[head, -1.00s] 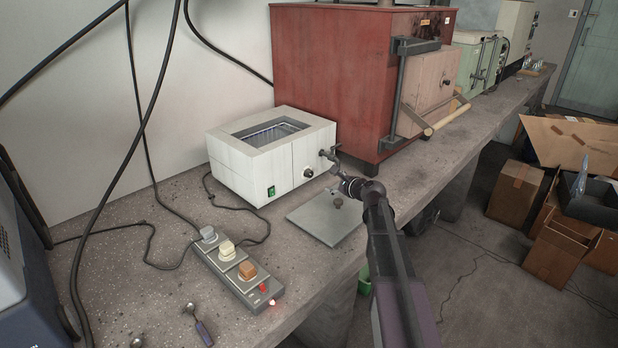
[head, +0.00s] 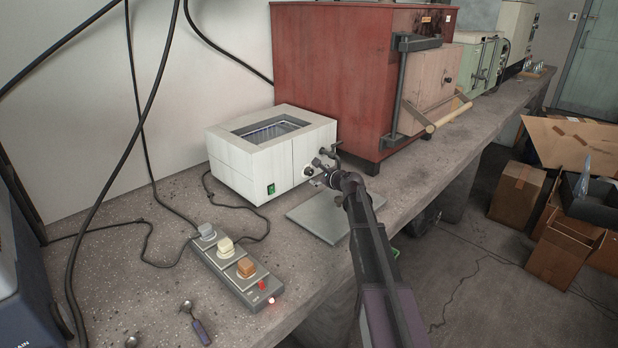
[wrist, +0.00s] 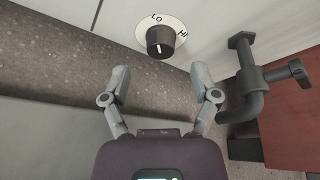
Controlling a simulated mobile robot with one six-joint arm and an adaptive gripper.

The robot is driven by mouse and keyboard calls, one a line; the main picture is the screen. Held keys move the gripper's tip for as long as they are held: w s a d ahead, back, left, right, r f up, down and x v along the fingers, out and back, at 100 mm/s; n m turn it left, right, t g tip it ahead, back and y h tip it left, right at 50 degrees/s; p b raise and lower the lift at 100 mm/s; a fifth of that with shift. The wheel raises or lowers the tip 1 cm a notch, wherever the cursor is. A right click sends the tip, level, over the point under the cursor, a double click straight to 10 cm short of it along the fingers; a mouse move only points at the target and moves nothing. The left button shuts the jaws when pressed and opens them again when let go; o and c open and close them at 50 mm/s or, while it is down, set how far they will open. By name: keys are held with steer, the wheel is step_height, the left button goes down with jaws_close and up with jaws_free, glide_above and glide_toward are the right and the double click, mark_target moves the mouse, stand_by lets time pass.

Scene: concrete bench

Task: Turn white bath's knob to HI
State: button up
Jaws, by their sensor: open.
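The white bath (head: 262,155) stands on the bench, its round white dial facing my arm. In the wrist view its black knob (wrist: 161,40) sits on this dial, with LO printed above it and HI to its upper right. A white mark shows on the knob's face; I cannot tell which label it lines up with. My gripper (wrist: 162,80) is open, its fingers spread wide below the knob and apart from it. In the head view my gripper (head: 318,179) is close to the bath's front right, partly covering the knob.
A drain tap (wrist: 250,85) juts from the bath just right of my gripper. A red furnace (head: 335,70) stands beyond the bath. A grey plate (head: 318,215) lies below my gripper. A power strip (head: 235,265) with plugs lies in front of the bath.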

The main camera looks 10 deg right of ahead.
mark_target(311, 172)
steer(key=shift+b+x, duration=0.4)
steer(key=shift+x, duration=1.6)
